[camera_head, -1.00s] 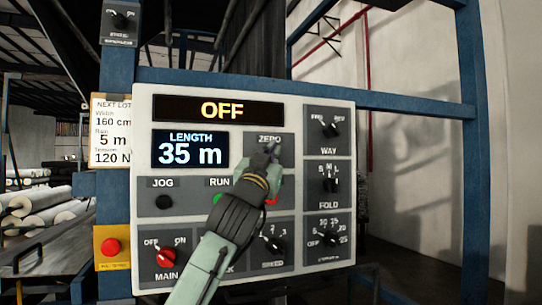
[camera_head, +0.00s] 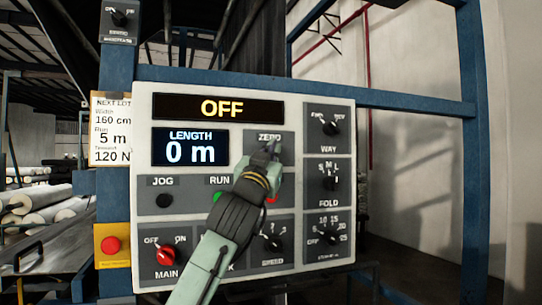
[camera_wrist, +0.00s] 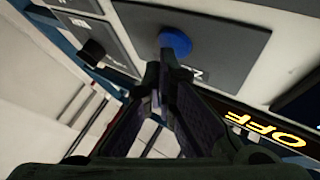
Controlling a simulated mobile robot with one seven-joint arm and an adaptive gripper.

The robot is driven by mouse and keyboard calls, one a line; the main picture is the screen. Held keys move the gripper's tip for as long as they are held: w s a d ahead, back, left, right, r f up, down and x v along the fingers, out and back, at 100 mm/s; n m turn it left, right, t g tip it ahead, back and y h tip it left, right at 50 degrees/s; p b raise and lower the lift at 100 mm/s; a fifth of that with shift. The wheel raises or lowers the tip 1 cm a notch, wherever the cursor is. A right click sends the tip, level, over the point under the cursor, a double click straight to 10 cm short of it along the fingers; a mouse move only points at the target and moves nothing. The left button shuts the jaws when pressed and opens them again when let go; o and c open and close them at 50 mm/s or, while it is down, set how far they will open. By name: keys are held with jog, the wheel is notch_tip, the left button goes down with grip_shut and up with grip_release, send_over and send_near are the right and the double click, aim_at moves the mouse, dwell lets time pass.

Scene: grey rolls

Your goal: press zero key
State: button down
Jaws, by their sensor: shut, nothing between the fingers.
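The zero key is a round blue button (camera_wrist: 176,43) on a dark grey plate in the wrist view. In the head view my gripper hides the key, and only its plate (camera_head: 285,139) with the ZERO label shows. My gripper (camera_head: 271,150) is shut and empty, its tips in front of that plate. In the wrist view the closed fingertips (camera_wrist: 166,68) are right at the blue key's edge; I cannot tell whether they touch it. The length display (camera_head: 190,147) reads 0 m.
The panel's upper display (camera_head: 222,108) reads OFF. The WAY knob (camera_head: 330,127) and FOLD knob (camera_head: 330,182) are to the right. My arm partly covers the RUN button and lower row. The red MAIN knob (camera_head: 166,257) and a red button on a yellow box (camera_head: 111,246) are lower left.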

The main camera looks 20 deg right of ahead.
jog(key=shift+s, duration=0.5)
jog(key=s+b, duration=0.2)
jog(key=s, duration=0.3)
dwell(0.8)
